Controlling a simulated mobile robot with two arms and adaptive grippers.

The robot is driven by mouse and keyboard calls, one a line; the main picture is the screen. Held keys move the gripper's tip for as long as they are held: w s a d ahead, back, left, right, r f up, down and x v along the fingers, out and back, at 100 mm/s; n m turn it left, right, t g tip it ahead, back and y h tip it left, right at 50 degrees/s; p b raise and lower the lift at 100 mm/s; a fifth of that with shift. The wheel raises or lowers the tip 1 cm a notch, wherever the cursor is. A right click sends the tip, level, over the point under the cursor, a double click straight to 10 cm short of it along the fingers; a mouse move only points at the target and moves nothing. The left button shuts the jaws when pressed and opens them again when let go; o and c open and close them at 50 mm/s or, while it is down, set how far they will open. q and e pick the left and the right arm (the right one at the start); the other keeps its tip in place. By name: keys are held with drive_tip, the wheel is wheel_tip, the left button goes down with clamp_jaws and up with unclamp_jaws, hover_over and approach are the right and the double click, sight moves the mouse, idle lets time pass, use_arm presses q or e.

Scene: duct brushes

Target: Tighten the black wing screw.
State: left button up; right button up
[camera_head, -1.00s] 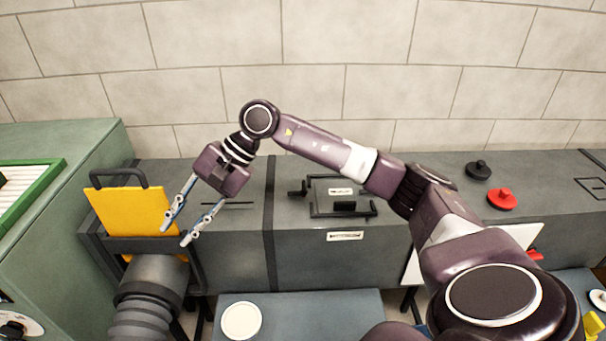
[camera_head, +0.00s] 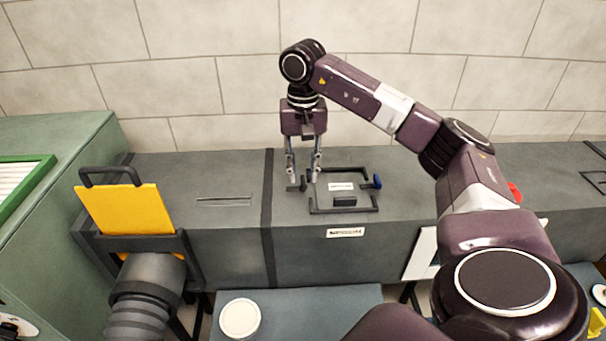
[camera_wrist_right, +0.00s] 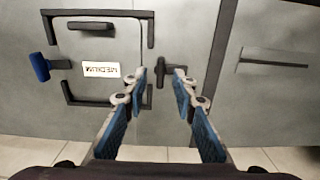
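The black wing screw (camera_wrist_right: 161,70) is on the left side of the "MEDIUM" hatch (camera_head: 322,209) in the head view, on top of the grey duct. In the head view it shows small and partly hidden by my fingers (camera_head: 293,188). My right gripper (camera_head: 302,180) is open and points down over it. In the right wrist view the gripper's fingertips (camera_wrist_right: 160,78) are apart, with the screw in the gap between them. I see no finger clearly touching it. A blue wing screw (camera_head: 377,181) is on the hatch's other side. My left gripper is not in view.
A yellow plate with a handle (camera_head: 127,217) stands in a slot at the left, above a ribbed hose (camera_head: 141,300). A narrow slot (camera_head: 224,200) lies left of the screw. A white round lid (camera_head: 240,318) sits on the front table. The brick wall is close behind.

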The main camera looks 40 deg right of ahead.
drive_tip(key=shift+f, duration=0.8)
clamp_jaws()
